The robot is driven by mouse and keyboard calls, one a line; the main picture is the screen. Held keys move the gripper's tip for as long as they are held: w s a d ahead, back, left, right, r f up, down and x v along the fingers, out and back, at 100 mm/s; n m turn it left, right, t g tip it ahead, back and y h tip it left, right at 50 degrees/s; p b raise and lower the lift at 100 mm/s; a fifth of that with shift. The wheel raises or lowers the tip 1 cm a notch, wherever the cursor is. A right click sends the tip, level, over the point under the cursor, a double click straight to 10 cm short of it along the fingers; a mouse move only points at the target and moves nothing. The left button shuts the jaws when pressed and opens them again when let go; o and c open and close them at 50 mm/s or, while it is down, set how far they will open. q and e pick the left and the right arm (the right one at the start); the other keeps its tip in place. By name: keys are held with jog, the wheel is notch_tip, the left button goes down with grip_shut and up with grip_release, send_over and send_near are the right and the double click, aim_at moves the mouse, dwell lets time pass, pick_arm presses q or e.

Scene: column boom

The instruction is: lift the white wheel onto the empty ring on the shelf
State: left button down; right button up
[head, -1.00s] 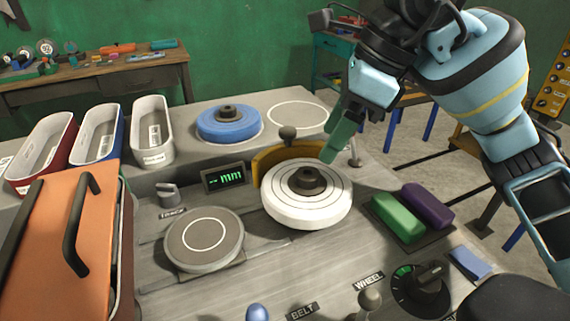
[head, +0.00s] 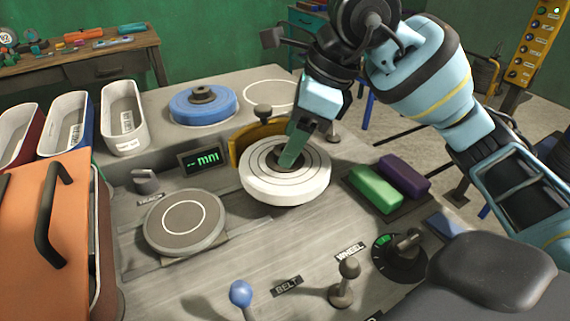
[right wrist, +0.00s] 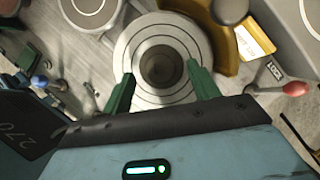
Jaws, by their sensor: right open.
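The white wheel (head: 286,192) lies flat on the bench in front of a curved yellow guard, with a dark hub in its middle. It also shows in the right wrist view (right wrist: 160,29). My right gripper (head: 293,156) is open over the hub; in the right wrist view its green fingers (right wrist: 162,88) stand apart on either side of the hub's near part. Whether they touch it I cannot tell. The empty ring (head: 270,94) is a white circle on the raised shelf behind, right of a blue wheel (head: 203,105). My left gripper is not in view.
The yellow guard (head: 245,139) and its dark knob stand close behind the wheel, between it and the shelf. A grey disc (head: 184,222) lies to the left, green (head: 375,188) and purple (head: 404,175) blocks to the right. Levers and a dial are in front.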

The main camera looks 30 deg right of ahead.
jog(key=shift+x, duration=0.9)
jog(key=shift+r, duration=0.1)
jog(key=c, duration=1.2)
jog(key=shift+r, duration=0.15)
